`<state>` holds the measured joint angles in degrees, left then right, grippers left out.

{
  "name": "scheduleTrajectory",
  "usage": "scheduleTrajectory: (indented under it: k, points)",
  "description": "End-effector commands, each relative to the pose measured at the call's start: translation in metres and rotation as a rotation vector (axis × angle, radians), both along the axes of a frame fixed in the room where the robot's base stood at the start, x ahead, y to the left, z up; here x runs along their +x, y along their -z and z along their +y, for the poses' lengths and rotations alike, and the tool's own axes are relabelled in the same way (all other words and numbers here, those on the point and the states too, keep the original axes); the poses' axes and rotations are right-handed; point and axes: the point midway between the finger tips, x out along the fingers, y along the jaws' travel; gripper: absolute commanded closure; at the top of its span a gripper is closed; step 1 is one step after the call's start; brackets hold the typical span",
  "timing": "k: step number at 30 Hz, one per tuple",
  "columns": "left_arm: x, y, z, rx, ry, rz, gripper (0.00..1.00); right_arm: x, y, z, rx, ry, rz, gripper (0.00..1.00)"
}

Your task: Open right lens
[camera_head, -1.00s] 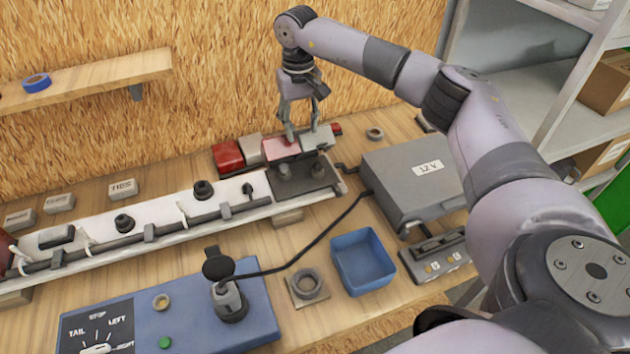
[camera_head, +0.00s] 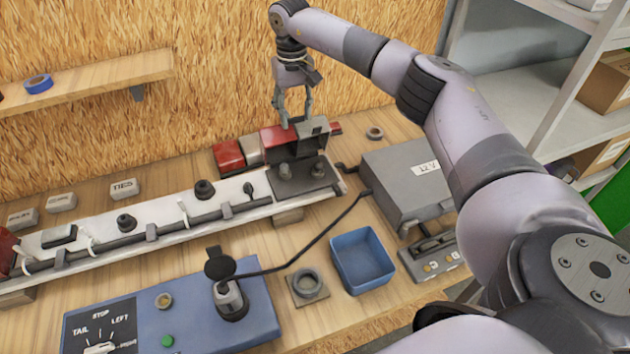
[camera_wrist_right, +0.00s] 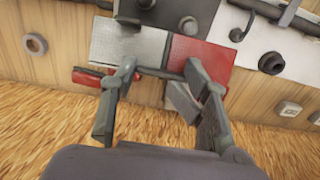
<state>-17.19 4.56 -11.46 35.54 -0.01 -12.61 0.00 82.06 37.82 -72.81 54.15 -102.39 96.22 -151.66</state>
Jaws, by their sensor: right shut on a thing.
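The right lens (camera_head: 275,139), part red and part clear, stands tilted up at the back edge of the dark lamp housing (camera_head: 300,187) on the right end of the white trailer frame (camera_head: 160,215). Its dark inner side faces forward, and two bulb sockets show in the housing. In the right wrist view the lens's clear half (camera_wrist_right: 130,42) and red half (camera_wrist_right: 200,58) lie side by side. My right gripper (camera_head: 295,120) is shut on the lens at its raised edge; it also shows in the wrist view (camera_wrist_right: 160,75). My left gripper is not in view.
Red (camera_head: 228,155) and pale blocks sit left of the lens. A grey 12 V box (camera_head: 410,180) and blue bin (camera_head: 362,262) stand to the right. A black cable runs to the blue control box (camera_head: 180,310). The chipboard wall (camera_head: 210,60) is close behind my gripper.

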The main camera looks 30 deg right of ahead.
Motion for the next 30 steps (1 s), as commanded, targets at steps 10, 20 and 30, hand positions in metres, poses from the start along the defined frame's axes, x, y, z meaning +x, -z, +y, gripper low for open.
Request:
scheduleTrajectory:
  k: [10,20,30]
  points:
    - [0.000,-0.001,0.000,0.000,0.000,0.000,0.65,0.006,-0.002,0.006,0.009,-0.011,-0.005,0.68]
    - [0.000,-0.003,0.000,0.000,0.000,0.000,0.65,0.020,-0.002,0.003,0.011,-0.008,-0.007,0.68]
    - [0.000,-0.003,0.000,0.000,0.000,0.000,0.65,0.043,0.001,-0.002,0.011,-0.007,-0.005,0.69]
